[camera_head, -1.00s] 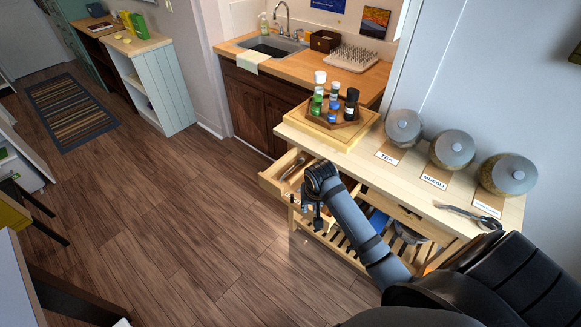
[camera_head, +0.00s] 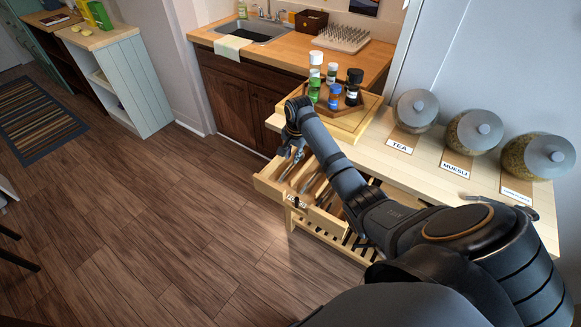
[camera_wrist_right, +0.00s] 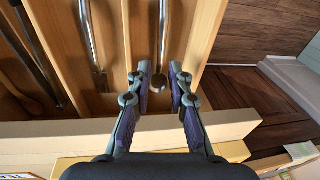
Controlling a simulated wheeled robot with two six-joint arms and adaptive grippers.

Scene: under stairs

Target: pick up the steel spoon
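The drawer (camera_head: 266,190) under the light wood counter is open and holds several steel utensils in compartments. In the right wrist view, a slim steel handle (camera_wrist_right: 163,30) runs towards my right gripper (camera_wrist_right: 161,82). I cannot tell which utensil is the steel spoon; the far ends are out of frame. My right gripper is open, its fingers pointing into the drawer on either side of a rounded metal end (camera_wrist_right: 156,84), with no clear contact. It also shows in the head view (camera_head: 289,150), above the drawer. My left gripper is not in view.
Wooden compartment walls (camera_wrist_right: 122,45) and the drawer's front edge (camera_wrist_right: 50,140) lie close to the fingers. A spice tray (camera_head: 350,122) with several jars and labelled jars (camera_head: 415,108) stand on the counter (camera_head: 405,166). The floor left of the drawer is clear.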

